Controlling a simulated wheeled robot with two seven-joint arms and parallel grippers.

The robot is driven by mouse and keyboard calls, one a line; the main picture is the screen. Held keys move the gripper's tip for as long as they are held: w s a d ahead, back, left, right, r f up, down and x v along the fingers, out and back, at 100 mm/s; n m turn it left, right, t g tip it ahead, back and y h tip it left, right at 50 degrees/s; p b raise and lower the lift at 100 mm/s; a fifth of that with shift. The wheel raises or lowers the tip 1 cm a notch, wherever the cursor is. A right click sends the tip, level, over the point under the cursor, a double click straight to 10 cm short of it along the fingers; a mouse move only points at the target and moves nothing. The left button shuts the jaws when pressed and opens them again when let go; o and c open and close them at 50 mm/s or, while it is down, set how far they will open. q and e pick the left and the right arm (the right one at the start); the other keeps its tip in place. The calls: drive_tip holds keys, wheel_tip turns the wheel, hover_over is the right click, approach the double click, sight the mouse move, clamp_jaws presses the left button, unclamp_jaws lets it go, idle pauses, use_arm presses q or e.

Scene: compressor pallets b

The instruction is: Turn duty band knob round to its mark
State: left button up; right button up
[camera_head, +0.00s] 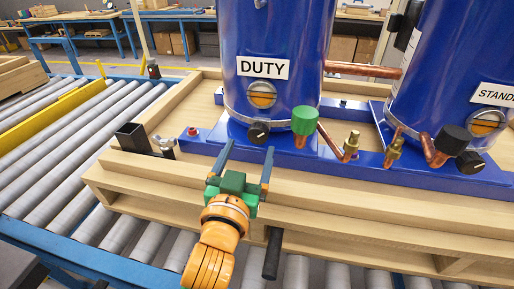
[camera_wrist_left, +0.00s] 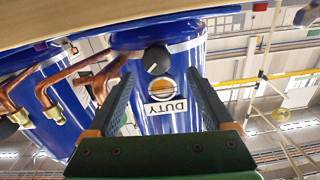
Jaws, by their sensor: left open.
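The duty band knob (camera_head: 258,132) is a small black round knob with a white line on its face, low on the front of the blue compressor labelled DUTY (camera_head: 263,68). It also shows in the left wrist view (camera_wrist_left: 157,59), where the white line is visible. Its mark on the band is too small to tell. My left gripper (camera_head: 248,152) is open and empty, in front of and below the knob, its fingers pointing at it. In the wrist view the knob appears between and beyond the fingertips, apart from them. My right gripper is not in view.
A green-capped valve (camera_head: 304,120) stands just right of the knob on copper pipe. A second blue compressor (camera_head: 455,70) with a black knob is at the right. Both stand on a wooden pallet (camera_head: 340,200); a roller conveyor (camera_head: 70,150) runs at the left.

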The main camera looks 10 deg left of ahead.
sight(257, 137)
use_arm(q)
drive_tip(key=shift+w+d+f+b, duration=0.25)
drive_tip(key=shift+f+b, duration=0.35)
drive_tip(key=shift+b, duration=0.3)
drive_tip(key=w+b, duration=0.1)
drive_tip(key=w, duration=0.2)
drive_tip(key=shift+r+b, duration=0.1)
drive_tip(key=shift+b, duration=0.2)
drive_tip(key=shift+w+r+p, duration=0.3)
drive_tip(key=shift+w+p, duration=0.2)
drive_tip(key=shift+w, duration=0.55)
drive_tip(key=shift+a+r, duration=0.1)
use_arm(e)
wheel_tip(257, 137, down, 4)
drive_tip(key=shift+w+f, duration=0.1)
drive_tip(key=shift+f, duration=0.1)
